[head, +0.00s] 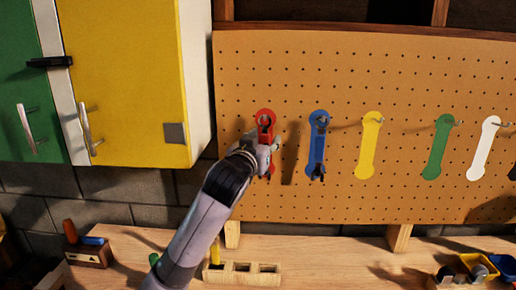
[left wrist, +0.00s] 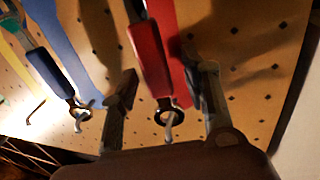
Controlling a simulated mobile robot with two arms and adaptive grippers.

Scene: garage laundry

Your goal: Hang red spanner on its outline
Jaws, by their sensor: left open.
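The red spanner (left wrist: 152,58) is in front of its red outline (head: 265,114) on the pegboard. In the left wrist view its ring end is around a metal hook (left wrist: 168,130), and the red outline (left wrist: 176,38) shows behind the handle. My left gripper (head: 267,146) is open, its two fingers on either side of the spanner's ring end, with gaps visible. In the head view the gripper hides part of the spanner and outline. My right gripper is not in view.
A blue spanner (head: 317,146) hangs on its blue outline to the right. Yellow (head: 368,148), green (head: 437,150) and white (head: 483,150) outlines with hooks follow. A yellow cabinet (head: 125,70) stands left. On the bench are a wooden block (head: 241,275) and small bins (head: 503,267).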

